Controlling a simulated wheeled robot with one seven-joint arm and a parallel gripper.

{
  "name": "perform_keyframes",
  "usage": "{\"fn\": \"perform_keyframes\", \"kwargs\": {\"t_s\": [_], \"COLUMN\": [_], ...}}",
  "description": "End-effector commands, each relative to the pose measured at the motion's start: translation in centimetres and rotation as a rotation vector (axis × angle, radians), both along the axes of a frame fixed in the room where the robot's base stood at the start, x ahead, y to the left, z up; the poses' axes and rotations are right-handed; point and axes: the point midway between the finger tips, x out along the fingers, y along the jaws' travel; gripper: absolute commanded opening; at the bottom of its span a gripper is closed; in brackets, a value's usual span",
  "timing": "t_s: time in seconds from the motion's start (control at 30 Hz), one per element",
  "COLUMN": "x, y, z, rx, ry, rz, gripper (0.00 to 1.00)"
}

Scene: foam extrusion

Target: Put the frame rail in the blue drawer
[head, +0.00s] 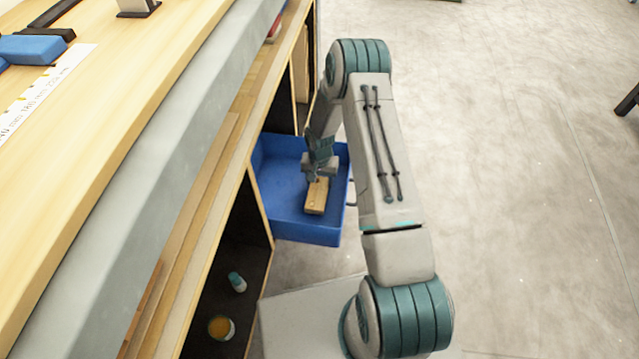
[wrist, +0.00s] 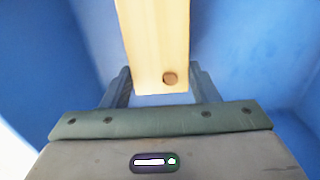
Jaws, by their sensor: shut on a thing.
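The frame rail (head: 316,197) is a short light-wood bar with a dark round hole near one end; it also shows in the wrist view (wrist: 155,45). The blue drawer (head: 283,221) is pulled out from the cabinet under the bench, and its blue walls fill the background of the wrist view (wrist: 240,50). My gripper (head: 318,178) is over the drawer, pointing down, shut on the end of the rail, with a finger on each side in the wrist view (wrist: 158,85). The rail is within the drawer's outline; I cannot tell whether it touches the floor.
The wooden bench (head: 130,75) with a grey edge runs along the left, with a blue block (head: 32,49) on top. Below the drawer, an open cabinet compartment holds a small bottle (head: 237,282) and a round tin (head: 221,327).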

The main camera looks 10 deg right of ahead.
Motion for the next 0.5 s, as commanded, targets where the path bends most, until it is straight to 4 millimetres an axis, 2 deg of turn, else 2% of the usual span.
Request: {"fn": "perform_keyframes", "kwargs": {"t_s": [0.07,0.4,0.43,0.5], "x": [0.00,0.03,0.03,0.02], "y": [0.01,0.02,0.02,0.02], "z": [-1.09,-1.34,-1.26,-1.20], "rx": [0.000,0.001,0.001,0.001], "ry": [0.000,-0.001,-0.001,-0.001], "rz": [0.000,0.001,0.001,0.001], "gripper": [0.26,0.26,0.60,0.76]}}
